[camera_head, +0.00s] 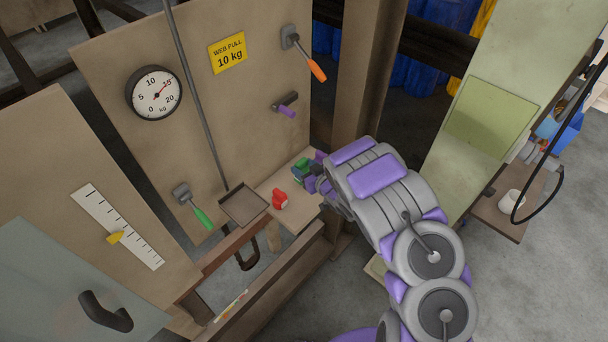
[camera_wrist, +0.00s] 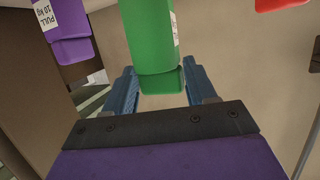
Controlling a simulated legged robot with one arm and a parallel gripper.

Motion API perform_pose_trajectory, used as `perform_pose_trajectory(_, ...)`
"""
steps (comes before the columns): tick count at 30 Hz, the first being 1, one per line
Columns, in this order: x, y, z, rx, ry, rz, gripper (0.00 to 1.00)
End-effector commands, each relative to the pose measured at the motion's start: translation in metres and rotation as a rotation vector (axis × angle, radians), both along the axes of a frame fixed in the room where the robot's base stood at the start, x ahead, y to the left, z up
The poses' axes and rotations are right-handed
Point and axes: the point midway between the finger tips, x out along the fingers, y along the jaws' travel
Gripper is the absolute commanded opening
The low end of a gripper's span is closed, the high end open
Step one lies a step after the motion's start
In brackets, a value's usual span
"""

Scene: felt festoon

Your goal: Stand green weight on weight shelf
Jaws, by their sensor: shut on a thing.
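The green weight (camera_wrist: 150,35) is between the two blue fingers of my gripper (camera_wrist: 160,78) in the wrist view, and the gripper is shut on it. A pale label shows on its side. In the head view the green weight (camera_head: 301,166) is at the far end of the pale wooden weight shelf (camera_head: 301,216), partly hidden by my gripper (camera_head: 309,178). I cannot tell whether it touches the shelf. A red weight (camera_head: 279,200) stands on the shelf. A purple weight (camera_wrist: 70,35) with a 10 kg label is left of the green one in the wrist view.
A square tray (camera_head: 243,206) hangs beside the shelf's left end. The board behind carries a dial gauge (camera_head: 155,92), a yellow 10 kg sign (camera_head: 228,53) and orange (camera_head: 317,70), purple (camera_head: 286,111) and green (camera_head: 202,217) handled levers. A post (camera_head: 365,70) rises behind my arm.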

Motion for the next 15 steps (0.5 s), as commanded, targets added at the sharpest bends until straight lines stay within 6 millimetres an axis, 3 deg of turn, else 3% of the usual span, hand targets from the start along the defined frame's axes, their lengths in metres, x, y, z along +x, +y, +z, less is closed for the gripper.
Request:
perform_pose_trajectory(5,0.007,0.002,-0.001,-0.001,-0.003,0.001,0.0)
perform_pose_trajectory(15,0.006,0.002,-0.036,-0.001,-0.001,0.001,0.0)
